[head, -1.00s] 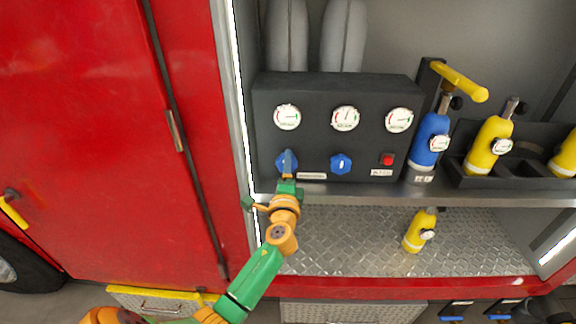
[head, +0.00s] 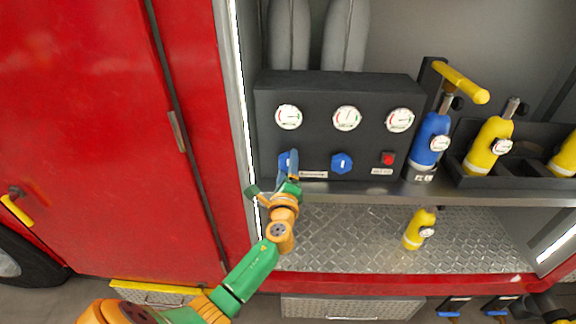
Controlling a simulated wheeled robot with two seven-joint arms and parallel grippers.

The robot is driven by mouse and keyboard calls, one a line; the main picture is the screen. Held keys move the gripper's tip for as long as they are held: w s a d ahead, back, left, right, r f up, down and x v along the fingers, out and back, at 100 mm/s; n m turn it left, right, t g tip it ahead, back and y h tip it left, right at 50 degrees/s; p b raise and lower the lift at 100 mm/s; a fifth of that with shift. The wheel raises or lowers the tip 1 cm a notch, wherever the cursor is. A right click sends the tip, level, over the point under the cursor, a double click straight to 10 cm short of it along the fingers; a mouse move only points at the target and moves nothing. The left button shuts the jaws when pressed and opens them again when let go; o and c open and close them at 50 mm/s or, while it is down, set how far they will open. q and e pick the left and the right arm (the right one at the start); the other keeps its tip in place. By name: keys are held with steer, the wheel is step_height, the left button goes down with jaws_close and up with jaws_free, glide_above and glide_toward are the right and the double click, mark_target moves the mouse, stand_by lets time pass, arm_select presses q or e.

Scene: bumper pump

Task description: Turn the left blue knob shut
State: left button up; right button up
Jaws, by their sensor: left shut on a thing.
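The left blue knob (head: 284,161) is on the lower left of the black pump panel (head: 318,136), partly hidden behind my left gripper. My left gripper (head: 292,162) is at the knob, its fingers pointing up the panel, and is shut on it. The arm reaches up from the lower left. The knob's pointer mark is covered, so its angle cannot be told. A second blue knob (head: 342,163) is to the right, with a white mark standing about upright. My right gripper is not in view.
A left gauge (head: 288,117), a middle gauge (head: 347,118) and a right gauge (head: 400,120) sit above the knobs. A red button (head: 388,159) is at the panel's right. Blue (head: 428,140) and yellow (head: 487,146) bottles stand further right. A red door (head: 90,120) is left.

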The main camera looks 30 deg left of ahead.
arm_select(q)
steer(key=shift+a+r, duration=0.1)
steer(key=shift+r, duration=0.25)
steer(key=o, duration=1.3)
steer(key=shift+o, duration=0.3)
steer(key=shift+f, duration=0.2)
steer(key=v, duration=0.7)
steer(key=shift+b, duration=0.4)
steer(key=shift+w, duration=0.1)
